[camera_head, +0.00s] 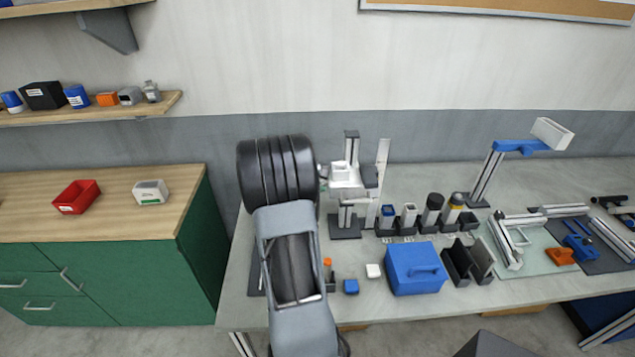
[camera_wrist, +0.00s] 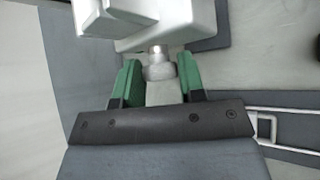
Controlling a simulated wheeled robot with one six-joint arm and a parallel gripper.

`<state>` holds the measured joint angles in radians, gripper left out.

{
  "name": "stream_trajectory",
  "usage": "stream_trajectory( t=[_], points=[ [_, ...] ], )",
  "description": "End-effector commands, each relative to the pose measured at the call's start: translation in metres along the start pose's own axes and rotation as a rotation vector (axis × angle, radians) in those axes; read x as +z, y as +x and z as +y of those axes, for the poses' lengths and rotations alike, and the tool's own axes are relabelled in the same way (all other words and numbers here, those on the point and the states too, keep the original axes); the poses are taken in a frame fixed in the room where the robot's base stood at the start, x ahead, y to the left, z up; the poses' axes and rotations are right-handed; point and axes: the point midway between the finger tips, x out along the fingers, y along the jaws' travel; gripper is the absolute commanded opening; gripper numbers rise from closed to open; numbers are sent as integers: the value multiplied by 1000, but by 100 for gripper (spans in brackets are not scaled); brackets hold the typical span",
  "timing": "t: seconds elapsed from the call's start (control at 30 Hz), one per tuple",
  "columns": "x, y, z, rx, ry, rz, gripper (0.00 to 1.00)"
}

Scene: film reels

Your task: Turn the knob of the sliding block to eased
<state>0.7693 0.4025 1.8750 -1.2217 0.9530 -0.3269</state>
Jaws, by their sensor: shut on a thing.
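The sliding block (camera_head: 346,176) is a white block on an upright metal post with a dark foot, on the grey workbench. In the wrist view the white block (camera_wrist: 130,18) fills the top of the picture. Its small pale grey knob (camera_wrist: 159,70) points toward my gripper (camera_wrist: 158,80). The green-padded fingers are on either side of the knob and shut on it. In the head view my arm hides most of the gripper and the knob. I cannot read any mark for eased.
Right of the post stand several bottles and holders (camera_head: 432,212). A blue box (camera_head: 415,268), a small blue block (camera_head: 351,287) and a white block (camera_head: 373,271) lie in front. A lamp-like stand (camera_head: 487,180) rises at the right. Clear bench lies behind the bottles.

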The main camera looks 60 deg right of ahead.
Motion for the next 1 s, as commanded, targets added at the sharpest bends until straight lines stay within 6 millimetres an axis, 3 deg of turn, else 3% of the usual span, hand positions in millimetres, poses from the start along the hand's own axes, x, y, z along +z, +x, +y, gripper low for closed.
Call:
stream_trajectory(
  t=[0.27,0.3,0.53,0.83,1.0],
  points=[
    [0,1,-2,-3,-2,-2,13],
    [0,1,-2,-3,-2,-2,40],
    [0,0,-1,-1,0,-1,62],
    [0,-2,0,1,1,0,62],
    [-2,-23,0,5,2,2,62]
  ],
)
